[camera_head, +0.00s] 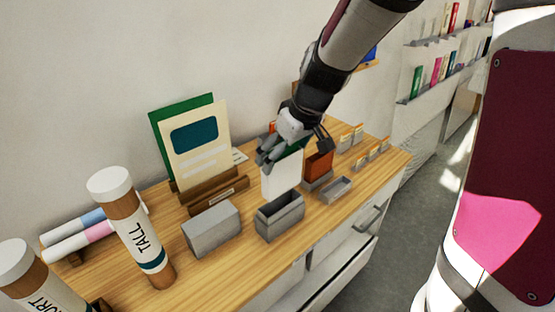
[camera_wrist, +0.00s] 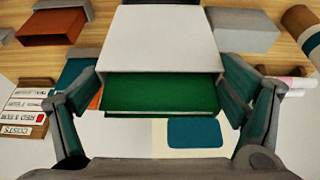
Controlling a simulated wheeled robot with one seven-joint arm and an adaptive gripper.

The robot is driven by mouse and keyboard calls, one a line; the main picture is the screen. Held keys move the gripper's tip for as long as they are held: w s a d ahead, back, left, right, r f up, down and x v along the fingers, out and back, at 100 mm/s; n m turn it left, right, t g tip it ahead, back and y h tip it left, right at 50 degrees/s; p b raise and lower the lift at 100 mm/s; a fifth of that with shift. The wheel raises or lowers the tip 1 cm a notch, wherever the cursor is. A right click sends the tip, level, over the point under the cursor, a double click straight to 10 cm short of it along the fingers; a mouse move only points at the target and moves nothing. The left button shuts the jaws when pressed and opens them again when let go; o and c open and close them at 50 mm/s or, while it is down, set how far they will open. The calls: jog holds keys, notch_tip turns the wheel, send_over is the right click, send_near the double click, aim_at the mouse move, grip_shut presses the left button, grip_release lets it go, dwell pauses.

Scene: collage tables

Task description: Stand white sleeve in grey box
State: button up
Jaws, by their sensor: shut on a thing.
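The white sleeve (camera_head: 282,178) is upright between the fingers of my gripper (camera_head: 292,150), with a green panel showing in its upper opening. In the wrist view the sleeve (camera_wrist: 165,40) and its green insert (camera_wrist: 160,93) lie between the two fingers of my gripper (camera_wrist: 160,80), which is shut on the sleeve's sides.
A grey block (camera_head: 211,229) is left of the box. An orange sleeve (camera_head: 318,166) and a small grey tray (camera_head: 336,190) are to the right. A cream card (camera_head: 197,155) stands in a wooden holder behind.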

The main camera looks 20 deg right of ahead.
aim_at(285, 191)
jog(key=shift+w+a+f+b, duration=0.1)
jog(key=shift+a+f+b, duration=0.1)
jog(key=shift+f+b, duration=1)
jog(key=shift+f, duration=0.7)
jog(key=shift+f, duration=0.1)
jog(key=shift+f+b, duration=2.15)
jog(key=shift+f, duration=0.2)
jog(key=shift+f, duration=0.15)
jog(key=shift+f+b, duration=2.3)
jog(key=shift+f, duration=0.05)
